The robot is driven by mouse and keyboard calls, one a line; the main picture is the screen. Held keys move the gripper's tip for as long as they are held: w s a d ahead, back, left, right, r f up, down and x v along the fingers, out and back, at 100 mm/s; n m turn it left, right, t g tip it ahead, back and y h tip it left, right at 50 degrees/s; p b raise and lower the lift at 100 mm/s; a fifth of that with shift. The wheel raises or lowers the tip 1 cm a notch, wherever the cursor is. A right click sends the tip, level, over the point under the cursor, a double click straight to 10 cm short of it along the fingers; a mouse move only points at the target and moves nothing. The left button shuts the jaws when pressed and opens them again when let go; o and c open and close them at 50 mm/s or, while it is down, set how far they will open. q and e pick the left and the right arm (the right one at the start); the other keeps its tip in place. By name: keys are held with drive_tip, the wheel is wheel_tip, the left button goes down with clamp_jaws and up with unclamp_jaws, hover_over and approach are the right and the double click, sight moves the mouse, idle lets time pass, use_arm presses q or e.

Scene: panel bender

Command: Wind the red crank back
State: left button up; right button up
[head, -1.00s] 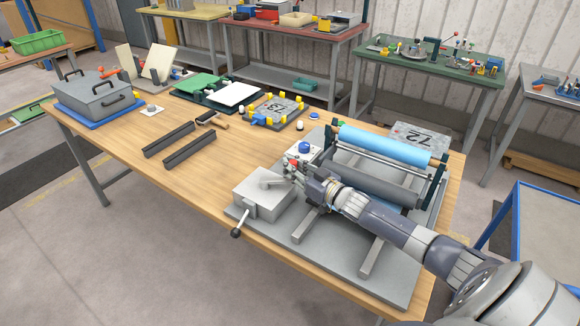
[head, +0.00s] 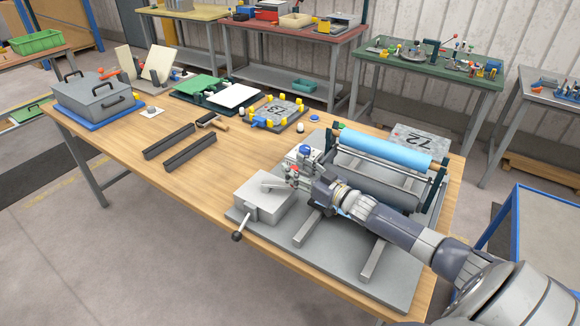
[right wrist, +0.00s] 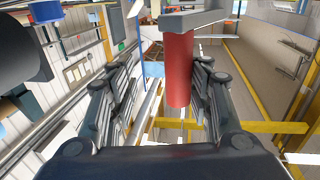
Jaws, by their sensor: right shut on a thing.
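The crank's red handle (right wrist: 179,72) is an upright red cylinder under a grey bar in the right wrist view. My right gripper (right wrist: 180,65) is shut on it, with one finger on each side. In the head view my right gripper (head: 297,176) is at the right end of a grey crank arm (head: 273,184) on top of a light grey box (head: 262,203). The gripper mostly hides the handle there. My left gripper is not in view.
Behind my right wrist stand a blue roller (head: 380,147) and a grey roller on dark end posts. A ball-ended lever (head: 239,236) sticks out of the box's front. Two dark bars (head: 190,153) lie on the table to the left. Bare tabletop (head: 225,170) lies between.

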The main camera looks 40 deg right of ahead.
drive_tip(key=shift+h, duration=0.3)
drive_tip(key=s+d, duration=0.1)
drive_tip(key=d, duration=0.1)
drive_tip(key=s+d+p, duration=0.1)
drive_tip(key=s, duration=0.1)
drive_tip(key=s+d, duration=0.2)
drive_tip(key=shift+s+d+f+p, duration=0.2)
drive_tip(key=shift+d+f+p, duration=0.15)
drive_tip(key=shift+s+d, duration=0.2)
drive_tip(key=shift+s, duration=0.1)
drive_tip(key=shift+s+r+p, duration=0.15)
drive_tip(key=shift+s+p, duration=0.2)
drive_tip(key=shift+s, duration=0.1)
drive_tip(key=shift+s+d, duration=0.15)
drive_tip(key=shift+s, duration=0.1)
drive_tip(key=shift+s+d, duration=0.45)
drive_tip(key=shift+f+p, duration=0.2)
drive_tip(key=shift+p, duration=0.1)
